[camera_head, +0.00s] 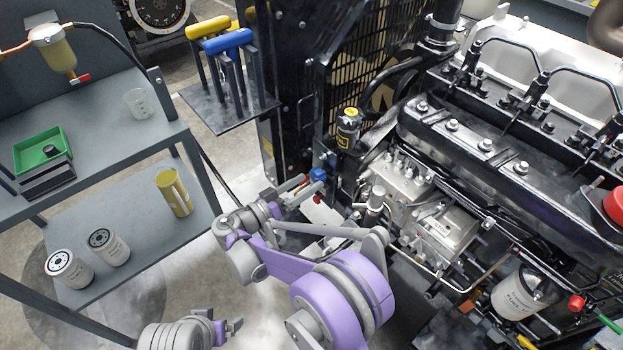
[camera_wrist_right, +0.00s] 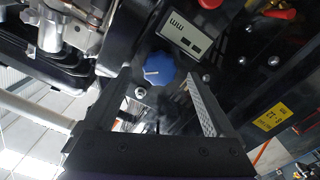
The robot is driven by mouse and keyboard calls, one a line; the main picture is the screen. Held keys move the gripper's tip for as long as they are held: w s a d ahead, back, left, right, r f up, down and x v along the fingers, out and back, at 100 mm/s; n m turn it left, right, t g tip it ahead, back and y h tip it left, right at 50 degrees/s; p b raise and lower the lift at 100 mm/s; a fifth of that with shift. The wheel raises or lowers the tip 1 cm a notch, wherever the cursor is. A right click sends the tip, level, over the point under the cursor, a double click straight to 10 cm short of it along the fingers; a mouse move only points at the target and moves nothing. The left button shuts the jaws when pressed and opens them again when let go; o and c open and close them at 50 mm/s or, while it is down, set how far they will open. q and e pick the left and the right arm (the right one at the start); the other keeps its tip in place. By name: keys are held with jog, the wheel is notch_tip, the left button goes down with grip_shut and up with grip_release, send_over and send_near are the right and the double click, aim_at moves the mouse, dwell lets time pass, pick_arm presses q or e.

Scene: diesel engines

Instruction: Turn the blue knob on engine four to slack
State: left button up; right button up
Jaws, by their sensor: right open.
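The blue knob (camera_wrist_right: 158,68) sits on a dark panel of the engine in the right wrist view, with a white pointer line across its face. In the head view the blue knob (camera_head: 318,174) shows small at the engine's left side. My right gripper (camera_head: 303,188) is open and close in front of it. In the right wrist view the two fingers (camera_wrist_right: 160,88) stand apart, with the knob just beyond the gap and nothing held.
A white label (camera_wrist_right: 185,38) and a red knob (camera_wrist_right: 210,3) are near the blue knob. The engine (camera_head: 470,150) fills the right. A shelf unit (camera_head: 105,112) with oil filters (camera_head: 70,268) stands left. A small stand (camera_head: 222,108) holds blue and yellow handles.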

jog(key=v, duration=0.8)
jog(key=shift+p, duration=0.4)
